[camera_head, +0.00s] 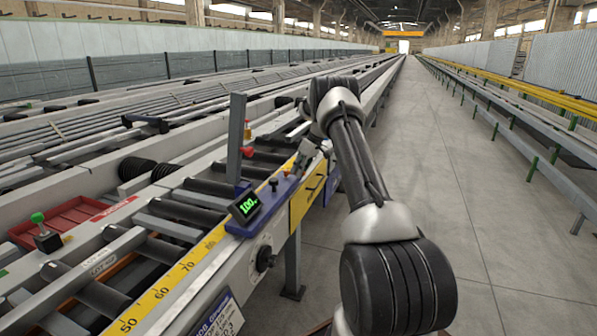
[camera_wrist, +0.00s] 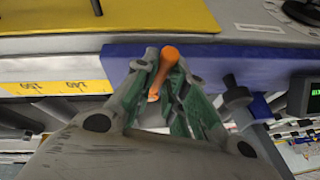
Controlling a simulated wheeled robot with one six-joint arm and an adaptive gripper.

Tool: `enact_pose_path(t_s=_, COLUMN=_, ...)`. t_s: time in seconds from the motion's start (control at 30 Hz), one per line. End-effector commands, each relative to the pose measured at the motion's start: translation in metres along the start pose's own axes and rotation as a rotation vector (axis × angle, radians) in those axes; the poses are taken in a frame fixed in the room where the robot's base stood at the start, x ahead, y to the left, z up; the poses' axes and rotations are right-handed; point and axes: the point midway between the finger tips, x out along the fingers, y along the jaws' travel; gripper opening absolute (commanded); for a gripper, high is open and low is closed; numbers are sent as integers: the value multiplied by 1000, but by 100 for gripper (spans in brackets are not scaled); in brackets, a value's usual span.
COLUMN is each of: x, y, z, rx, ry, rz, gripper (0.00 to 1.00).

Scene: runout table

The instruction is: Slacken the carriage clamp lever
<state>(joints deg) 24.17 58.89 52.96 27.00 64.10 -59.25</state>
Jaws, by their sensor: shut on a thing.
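The carriage clamp lever (camera_wrist: 168,56) is orange with a round end. In the wrist view it stands between my gripper's fingertips. My gripper (camera_wrist: 162,68) is shut on it, with the green-padded fingers on either side. The lever belongs to the blue carriage (camera_wrist: 215,60), which also shows in the head view (camera_head: 240,229) on the yellow scale rail. In the head view my gripper (camera_head: 300,164) is at the carriage's far end, and I cannot make out the lever clearly there.
A small display (camera_head: 245,206) with green digits and a dark knob (camera_head: 273,184) sit on the carriage. A tall dark plate (camera_head: 236,138) rises beside it. A red tray (camera_head: 70,220) lies among the rollers at left. The floor aisle (camera_head: 480,200) at right is clear.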

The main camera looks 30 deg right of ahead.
Motion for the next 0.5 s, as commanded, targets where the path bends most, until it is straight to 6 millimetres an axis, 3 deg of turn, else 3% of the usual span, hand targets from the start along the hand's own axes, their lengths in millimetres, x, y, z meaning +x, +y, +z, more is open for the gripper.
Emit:
enact_pose_path(t_s=0.33, x=0, y=0, z=0, rx=-2, ry=-1, rz=-2, gripper=0)
enact_pose_path(t_s=0.37, x=0, y=0, z=0, rx=-2, ry=-1, rz=-2, gripper=15)
enact_pose_path(t_s=0.4, x=1, y=0, z=0, rx=-2, ry=-1, rz=-2, gripper=23)
enact_pose_path(t_s=0.5, x=0, y=0, z=0, rx=-2, ry=-1, rz=-1, gripper=35)
